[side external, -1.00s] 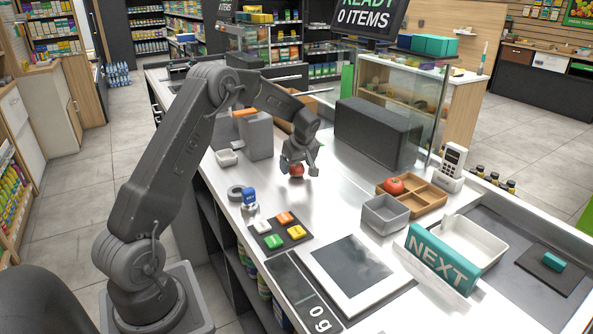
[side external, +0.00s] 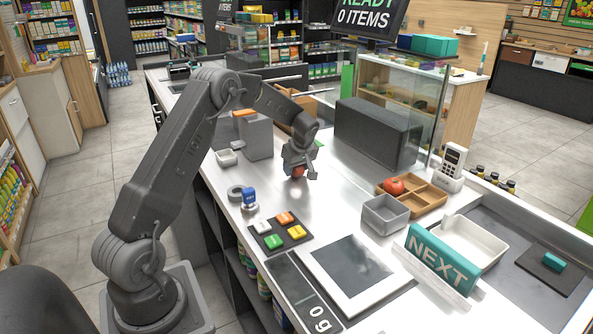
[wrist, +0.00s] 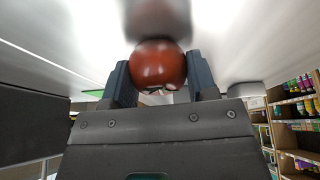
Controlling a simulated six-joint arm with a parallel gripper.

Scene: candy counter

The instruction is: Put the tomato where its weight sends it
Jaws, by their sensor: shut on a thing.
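My gripper (side external: 301,168) is shut on a red tomato (side external: 297,172) low over the bare steel counter, beyond the button pad. I cannot tell whether the tomato touches the counter. In the wrist view the tomato (wrist: 158,62) sits between the two dark fingers. A second red tomato (side external: 394,186) lies in a compartment of the wooden divided tray (side external: 429,193). The scale plate (side external: 350,268) is empty, and its display (side external: 318,317) reads 0 g. A grey open bin (side external: 385,214) and a white tray (side external: 474,241) stand at the right.
A teal NEXT bar (side external: 440,259) stands before the white tray. A pad with several coloured buttons (side external: 280,233) lies near the front edge. A dark box (side external: 376,132) is behind the gripper. The counter between is clear.

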